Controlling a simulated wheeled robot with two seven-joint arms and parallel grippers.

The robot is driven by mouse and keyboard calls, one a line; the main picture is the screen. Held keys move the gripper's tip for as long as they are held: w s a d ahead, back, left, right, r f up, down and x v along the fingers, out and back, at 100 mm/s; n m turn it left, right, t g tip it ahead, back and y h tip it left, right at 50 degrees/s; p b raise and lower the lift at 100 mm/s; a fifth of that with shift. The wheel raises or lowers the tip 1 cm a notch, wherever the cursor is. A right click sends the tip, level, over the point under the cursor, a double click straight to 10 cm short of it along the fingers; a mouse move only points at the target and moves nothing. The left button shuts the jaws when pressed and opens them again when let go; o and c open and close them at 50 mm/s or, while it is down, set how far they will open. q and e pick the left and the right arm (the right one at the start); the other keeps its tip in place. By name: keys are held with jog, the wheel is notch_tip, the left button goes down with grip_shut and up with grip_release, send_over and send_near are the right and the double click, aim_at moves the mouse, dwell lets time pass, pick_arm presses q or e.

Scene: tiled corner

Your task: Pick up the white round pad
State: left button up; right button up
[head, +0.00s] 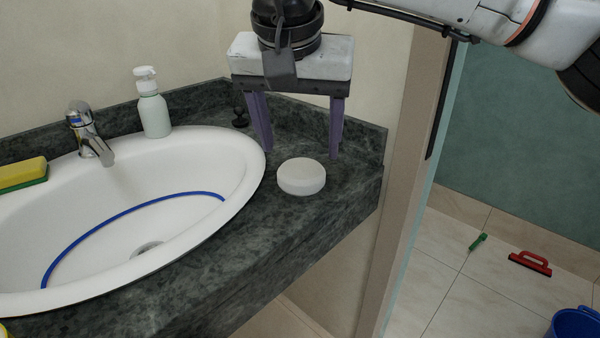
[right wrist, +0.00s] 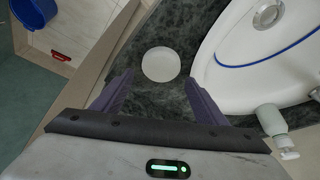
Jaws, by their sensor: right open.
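The white round pad (head: 301,176) lies flat on the dark green stone counter (head: 255,250), just right of the sink. It also shows in the right wrist view (right wrist: 161,64), ahead of and between the fingertips. My right gripper (head: 301,154) is open and empty, its two purple fingers pointing down just behind the pad in the head view. In the right wrist view the gripper (right wrist: 165,95) has its fingers spread wider than the pad, and they are apart from it. My left gripper is not in view.
The white sink (head: 185,165) holds a blue cord (head: 120,215). A soap bottle (head: 154,110), a tap (head: 88,132) and a small black knob (head: 240,115) stand behind it. A yellow-green sponge (head: 22,174) lies left. A wall edge (head: 395,200) borders the counter's right; a blue bucket (head: 575,325) stands below.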

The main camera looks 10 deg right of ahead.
aim_at(300, 171)
jog(key=shift+x, duration=0.95)
jog(key=x, duration=0.4)
jog(key=shift+s+a+f+b, duration=0.1)
jog(key=shift+a+f+b, duration=0.1)
jog(key=shift+f+b, duration=0.25)
jog(key=c, duration=0.7)
jog(key=shift+o, duration=0.2)
notch_tip(300, 171, up, 10)
jog(key=p, duration=0.2)
